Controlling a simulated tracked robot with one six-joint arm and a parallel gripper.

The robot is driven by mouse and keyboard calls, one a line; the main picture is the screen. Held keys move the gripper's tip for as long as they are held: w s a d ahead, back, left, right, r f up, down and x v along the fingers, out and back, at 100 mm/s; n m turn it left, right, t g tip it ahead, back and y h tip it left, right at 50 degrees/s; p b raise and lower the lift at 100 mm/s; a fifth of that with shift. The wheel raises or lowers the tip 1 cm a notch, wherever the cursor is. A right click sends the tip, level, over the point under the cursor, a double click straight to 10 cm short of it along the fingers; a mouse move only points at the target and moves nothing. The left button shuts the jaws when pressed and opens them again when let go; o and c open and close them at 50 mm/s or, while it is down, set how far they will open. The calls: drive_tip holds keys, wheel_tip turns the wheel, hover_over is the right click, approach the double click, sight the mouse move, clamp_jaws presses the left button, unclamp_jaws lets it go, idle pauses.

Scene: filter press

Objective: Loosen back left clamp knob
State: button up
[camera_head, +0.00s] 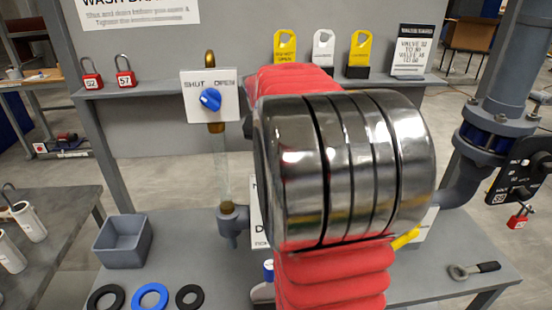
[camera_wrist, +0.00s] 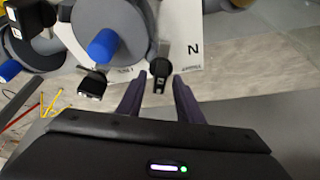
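My gripper (camera_wrist: 158,79) is open in the wrist view, with its two dark purple fingers apart. A small black clamp knob (camera_wrist: 161,67) shows between and just beyond the fingertips. I cannot tell whether the fingers touch it. Another black clamp piece (camera_wrist: 92,84) is to its left, and a further one (camera_wrist: 17,18) is at the top left. A grey round body (camera_wrist: 125,35) with a blue cylinder (camera_wrist: 103,46) is beside the knobs. Which knob is the back left one is not clear. In the head view my arm hides the gripper and most of the press.
A shut/open valve (camera_head: 210,99), red padlocks (camera_head: 92,81) and yellow tags (camera_head: 285,46) are on the rear frame. A grey pipe (camera_head: 505,75) stands at right.

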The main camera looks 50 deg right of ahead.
wheel_tip(320, 180, up, 10)
idle(0.7)
drive_tip(key=shift+s, duration=0.15)
